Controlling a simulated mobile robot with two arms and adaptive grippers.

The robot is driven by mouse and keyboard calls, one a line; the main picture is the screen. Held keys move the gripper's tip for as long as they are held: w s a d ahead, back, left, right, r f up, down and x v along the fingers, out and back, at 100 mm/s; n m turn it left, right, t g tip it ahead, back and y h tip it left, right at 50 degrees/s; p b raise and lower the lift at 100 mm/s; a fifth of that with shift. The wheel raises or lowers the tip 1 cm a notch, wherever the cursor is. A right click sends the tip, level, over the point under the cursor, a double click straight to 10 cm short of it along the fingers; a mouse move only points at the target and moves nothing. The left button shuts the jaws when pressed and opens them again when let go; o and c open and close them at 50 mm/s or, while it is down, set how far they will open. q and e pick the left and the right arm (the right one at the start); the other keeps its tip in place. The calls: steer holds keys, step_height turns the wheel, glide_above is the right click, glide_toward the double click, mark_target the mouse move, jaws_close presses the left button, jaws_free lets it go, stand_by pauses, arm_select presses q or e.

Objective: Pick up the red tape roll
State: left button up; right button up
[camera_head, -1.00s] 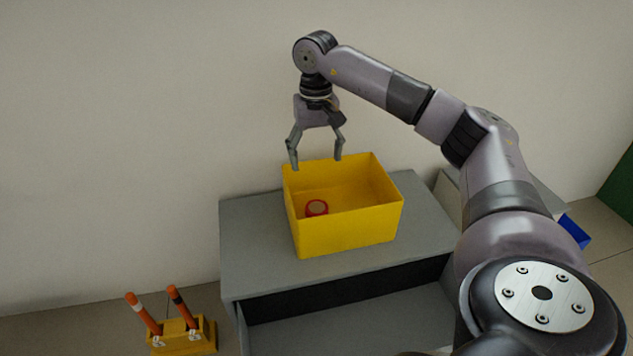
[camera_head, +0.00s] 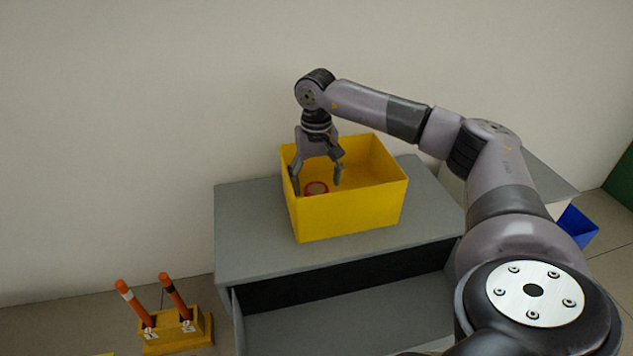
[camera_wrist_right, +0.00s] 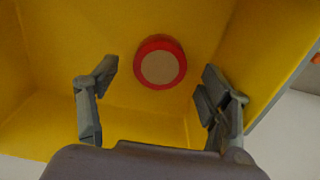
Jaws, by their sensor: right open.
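The red tape roll (camera_head: 316,188) lies inside the yellow box (camera_head: 352,216), toward its left side. In the right wrist view the red tape roll (camera_wrist_right: 160,62) shows as a red ring around a tan centre, beyond and between the fingertips. My right gripper (camera_head: 317,187) points down into the yellow box with its fingers spread, and it is empty. In the right wrist view my right gripper (camera_wrist_right: 158,80) shows open, with one finger on each side of the roll's line. My left gripper is not in view.
The yellow box stands on a grey cabinet (camera_head: 250,240) with an open drawer (camera_head: 345,320). A yellow block with orange sticks (camera_head: 178,332) is at the lower left. A blue bin (camera_head: 577,228) is at the right. A wall stands behind the cabinet.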

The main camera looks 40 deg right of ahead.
mark_target(316, 189)
steer(key=shift+f+b, duration=0.55)
steer(key=shift+f, duration=1.05)
steer(key=c, duration=1.2)
